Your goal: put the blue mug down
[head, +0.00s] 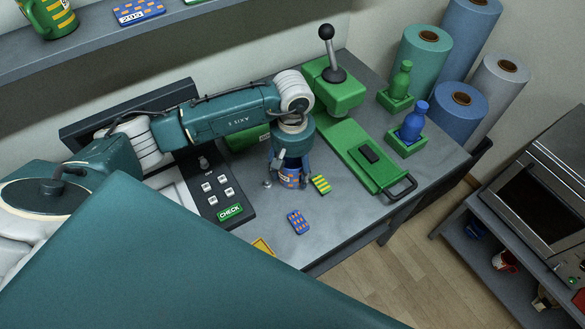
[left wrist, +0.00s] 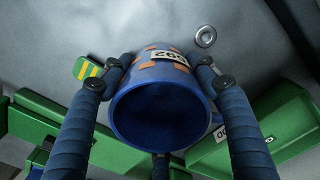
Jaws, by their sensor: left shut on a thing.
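The blue mug (head: 291,180) with orange patches is low over the grey table (head: 345,225), mostly covered by my left gripper (head: 286,181) in the head view. In the left wrist view the blue mug (left wrist: 160,112) shows its open rim and a white number label. My left gripper (left wrist: 163,75) is shut on it, with fingers on both sides and a third at the bottom of the picture. Whether the mug's base touches the table cannot be told. My right gripper is not in view.
A striped green-yellow tag (head: 320,184) lies close right of the mug. A blue-orange tag (head: 298,222) lies nearer the front edge. The green press (head: 360,150) stands behind and right, the button console (head: 222,200) left. Bare table lies in front of the press.

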